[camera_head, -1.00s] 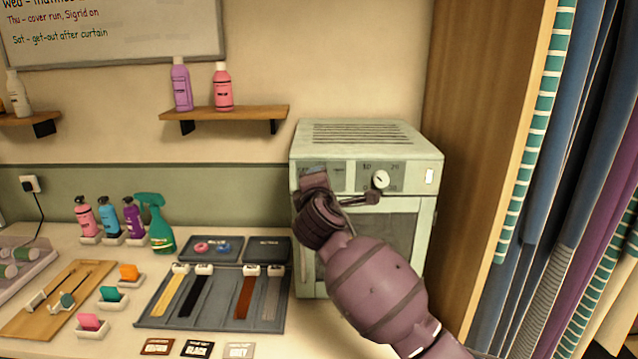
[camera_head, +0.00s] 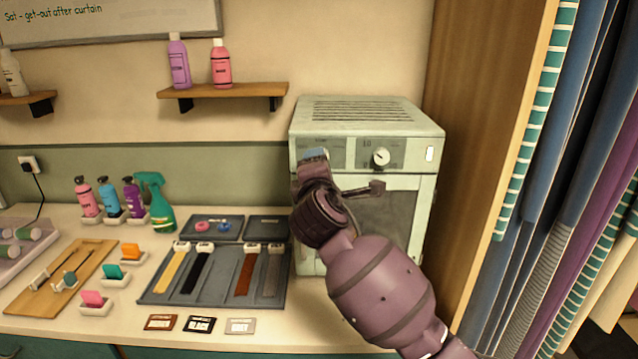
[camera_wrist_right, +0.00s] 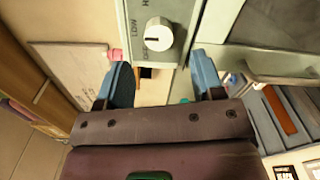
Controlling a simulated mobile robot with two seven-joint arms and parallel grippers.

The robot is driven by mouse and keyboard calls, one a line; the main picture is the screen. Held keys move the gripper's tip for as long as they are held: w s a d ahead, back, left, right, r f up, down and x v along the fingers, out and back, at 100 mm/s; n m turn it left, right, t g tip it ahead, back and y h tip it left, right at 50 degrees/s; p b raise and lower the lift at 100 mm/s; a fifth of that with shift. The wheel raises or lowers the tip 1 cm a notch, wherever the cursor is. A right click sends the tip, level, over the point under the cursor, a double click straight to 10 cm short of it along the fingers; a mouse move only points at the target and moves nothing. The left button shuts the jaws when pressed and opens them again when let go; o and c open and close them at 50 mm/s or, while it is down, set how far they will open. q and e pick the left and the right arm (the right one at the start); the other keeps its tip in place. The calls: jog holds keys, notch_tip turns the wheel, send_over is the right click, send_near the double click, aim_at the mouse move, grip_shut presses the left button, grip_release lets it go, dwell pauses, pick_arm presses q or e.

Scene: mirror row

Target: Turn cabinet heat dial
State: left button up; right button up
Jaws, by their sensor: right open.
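The pale green cabinet (camera_head: 365,113) stands on the counter with two dark control panels across its top front. One white dial (camera_head: 381,157), with numbers around it, shows on the right panel. My right gripper (camera_head: 315,155) is in front of the left panel and hides most of it. In the right wrist view, a white dial (camera_wrist_right: 159,33) beside the word LOW sits just beyond and between the blue fingertips of my right gripper (camera_wrist_right: 161,76). The fingers are open, with clear gaps on both sides, and do not touch it. My left gripper is not in view.
The cabinet door handle (camera_head: 362,188) sticks out below the panels, close to my right wrist. A wooden side panel (camera_head: 480,120) and hanging fabrics stand close at right. A grey tray (camera_head: 225,285) and several bottles occupy the counter at left.

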jog(key=s, duration=0.5)
jog(key=shift+s, duration=0.25)
